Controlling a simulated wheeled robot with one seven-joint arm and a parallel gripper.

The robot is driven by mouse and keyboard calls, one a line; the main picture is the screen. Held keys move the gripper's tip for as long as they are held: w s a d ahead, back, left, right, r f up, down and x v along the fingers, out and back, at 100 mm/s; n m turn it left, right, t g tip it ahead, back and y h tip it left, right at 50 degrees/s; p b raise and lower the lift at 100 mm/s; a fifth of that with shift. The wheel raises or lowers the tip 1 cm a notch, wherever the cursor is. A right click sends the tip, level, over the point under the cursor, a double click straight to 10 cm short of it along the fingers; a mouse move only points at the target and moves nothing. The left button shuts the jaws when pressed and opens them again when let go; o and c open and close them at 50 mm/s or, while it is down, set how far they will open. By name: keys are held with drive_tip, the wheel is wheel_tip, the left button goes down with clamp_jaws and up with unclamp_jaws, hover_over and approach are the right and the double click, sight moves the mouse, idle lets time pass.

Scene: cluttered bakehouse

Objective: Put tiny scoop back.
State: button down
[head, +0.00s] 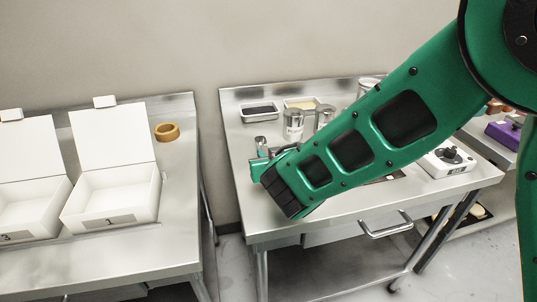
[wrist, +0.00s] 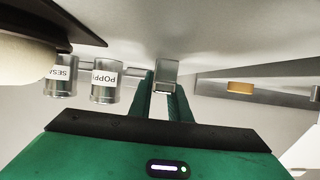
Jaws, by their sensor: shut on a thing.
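My gripper (wrist: 165,92) is shut on a small metal piece, which looks like the tiny scoop (wrist: 167,70), held at the fingertips in the wrist view. In the head view my gripper (head: 262,154) is over the left part of the right-hand steel table (head: 270,210), and the top of the scoop (head: 260,142) shows there. Its handle cannot be made out. A metal canister labelled POPPY (wrist: 105,88) and one labelled SESA... (wrist: 60,82) appear upside down to the left of the fingers in the wrist view, apart from the scoop.
A dark tray (head: 259,111) and a cream-filled tray (head: 300,103) lie at the table's back. A white scale (head: 447,160) stands at right. Open white boxes (head: 108,205) and a tan ring (head: 167,131) are on the left table, across a gap. My forearm hides the table's middle.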

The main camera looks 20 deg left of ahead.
drive_tip(key=shift+f, duration=0.55)
drive_tip(key=c, duration=1.6)
unclamp_jaws()
drive_tip(key=shift+o, duration=0.2)
